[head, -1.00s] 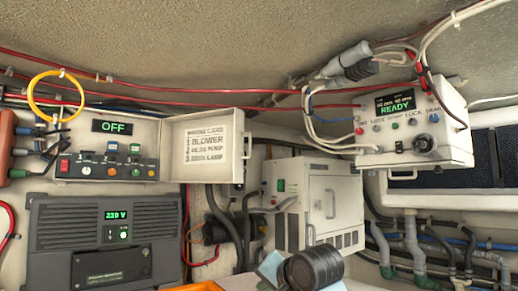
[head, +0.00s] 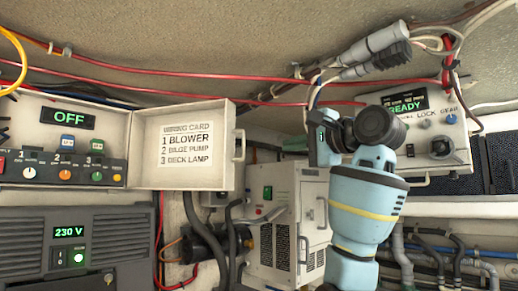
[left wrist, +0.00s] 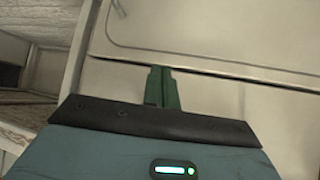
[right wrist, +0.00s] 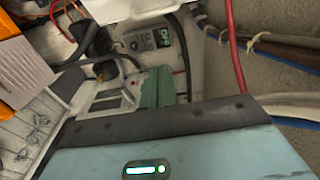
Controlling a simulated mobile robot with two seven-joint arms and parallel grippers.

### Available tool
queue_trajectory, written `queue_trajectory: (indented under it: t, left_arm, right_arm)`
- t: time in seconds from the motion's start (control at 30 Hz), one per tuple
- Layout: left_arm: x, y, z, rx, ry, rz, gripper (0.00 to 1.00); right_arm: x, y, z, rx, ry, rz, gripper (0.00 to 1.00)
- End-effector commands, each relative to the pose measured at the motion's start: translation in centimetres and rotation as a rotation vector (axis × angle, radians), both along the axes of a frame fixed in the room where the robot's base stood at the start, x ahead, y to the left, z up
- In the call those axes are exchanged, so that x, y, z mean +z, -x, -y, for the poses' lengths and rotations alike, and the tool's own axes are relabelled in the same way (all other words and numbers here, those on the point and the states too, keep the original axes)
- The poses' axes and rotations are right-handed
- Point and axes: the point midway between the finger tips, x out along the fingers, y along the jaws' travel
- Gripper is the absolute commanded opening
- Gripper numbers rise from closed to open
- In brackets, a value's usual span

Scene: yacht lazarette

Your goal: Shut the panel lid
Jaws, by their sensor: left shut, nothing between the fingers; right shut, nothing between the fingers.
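The panel lid (head: 144,165) is a pale flap standing wide open to the right of the switch panel (head: 62,153) in the head view. It carries a wiring card (head: 185,146) and has a handle (head: 240,145) on its right edge. My right gripper (head: 322,143) is raised to the right of the lid, apart from it in the picture. Its green fingers are shut and empty in the right wrist view (right wrist: 158,88). My left gripper is outside the head view. Its fingers are shut and empty in the left wrist view (left wrist: 162,86), before a pale panelled surface.
A dark grey unit (head: 30,230) reading 230 V sits below the switch panel. A white louvred cabinet (head: 285,200) stands right of the lid, with hoses between. A READY control box (head: 435,135) is behind my right arm. Red cables (head: 200,82) run along the ceiling.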

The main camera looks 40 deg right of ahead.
Motion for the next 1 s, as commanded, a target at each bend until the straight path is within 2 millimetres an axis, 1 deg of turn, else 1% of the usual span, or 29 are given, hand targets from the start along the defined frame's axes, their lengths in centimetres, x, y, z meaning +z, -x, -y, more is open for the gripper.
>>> queue_trajectory:
  t: [0.17,0.4,0.7,0.8,1.0]
  left_arm:
    - [-0.2,0.2,0.0,-0.001,0.000,-0.005,0.00]
    - [0.0,-0.2,0.0,-0.001,0.001,0.003,0.00]
    - [0.0,-0.3,0.1,-0.001,0.001,0.004,0.00]
    - [0.2,-0.5,0.1,-0.001,0.001,0.009,0.00]
    - [0.4,-0.6,0.0,-0.001,0.001,0.013,0.00]
  right_arm:
    - [-0.1,-1.9,-0.1,0.002,0.001,-0.005,0.00]
    - [-0.1,-6.1,-0.1,0.001,0.000,-0.005,0.00]
    - [-0.1,-10.2,-0.2,0.001,0.002,-0.004,0.00]
    - [0.1,-9.4,-1.5,0.000,0.006,0.001,0.00]
    - [0.0,-8.8,-3.2,0.000,0.005,0.000,0.00]
